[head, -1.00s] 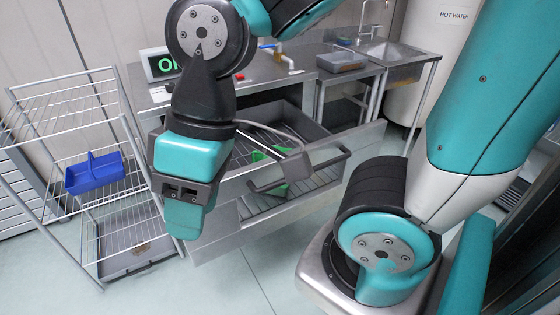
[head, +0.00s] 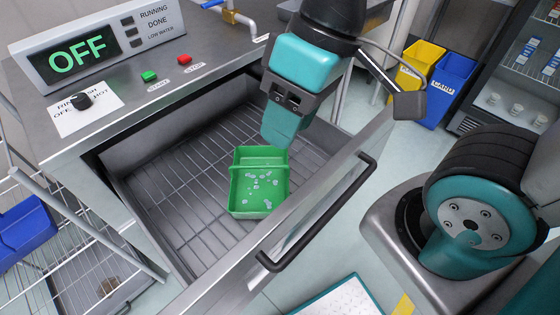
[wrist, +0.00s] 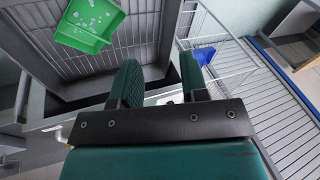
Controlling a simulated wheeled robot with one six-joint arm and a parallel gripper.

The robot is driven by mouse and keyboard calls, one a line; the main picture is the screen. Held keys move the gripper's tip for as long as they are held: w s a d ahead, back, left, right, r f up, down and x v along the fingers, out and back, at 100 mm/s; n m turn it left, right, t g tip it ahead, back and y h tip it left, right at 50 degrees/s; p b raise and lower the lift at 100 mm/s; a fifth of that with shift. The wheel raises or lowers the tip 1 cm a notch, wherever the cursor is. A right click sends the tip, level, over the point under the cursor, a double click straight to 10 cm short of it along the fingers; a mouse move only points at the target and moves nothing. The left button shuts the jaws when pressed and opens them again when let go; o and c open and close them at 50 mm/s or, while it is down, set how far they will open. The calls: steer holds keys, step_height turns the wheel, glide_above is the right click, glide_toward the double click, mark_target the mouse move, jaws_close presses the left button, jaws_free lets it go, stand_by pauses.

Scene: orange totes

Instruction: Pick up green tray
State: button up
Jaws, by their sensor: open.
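The green tray (head: 238,200) sits in the open wire-bottomed drawer (head: 170,205) of the steel washer, with whitish bits on its floor. In the wrist view the tray (wrist: 108,14) is at the upper left, cut by the top edge. My gripper (head: 284,130) is in the head view just behind and above the tray's upper right edge, apart from it as far as I can tell. In the wrist view my gripper (wrist: 163,80) shows two teal fingers apart with nothing between them, and the tray lies off to their left.
The drawer's front has a dark handle (head: 318,215). A control panel reading OFF (head: 80,58) stands on the counter. A blue tray (head: 25,228) is on the wire rack at left. Yellow (head: 420,62) and blue (head: 450,85) bins stand behind at right. The drawer is bare around the green tray.

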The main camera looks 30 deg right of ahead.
steer(key=w+d+f+m+t+b, duration=0.1)
steer(key=w+d+f+m+b, duration=0.15)
steer(key=w+f+m, duration=0.35)
steer(key=w+d+f+m+b, duration=0.1)
steer(key=w+f+m+b, duration=0.35)
steer(key=m, duration=0.35)
steer(key=m+t+b, duration=0.1)
steer(key=m+b, duration=0.3)
steer(key=m, duration=1.2)
glide_toward(260, 166)
steer(key=b+x, duration=0.2)
steer(key=x, duration=0.2)
steer(key=shift+w+f+b, duration=0.1)
steer(key=shift+f+b, duration=0.1)
steer(key=shift+b, duration=0.15)
steer(key=shift+b+x, duration=0.55)
steer(key=shift+x, duration=2.6)
steer(key=shift+f, duration=0.2)
steer(key=shift+a, duration=0.1)
jaws_close()
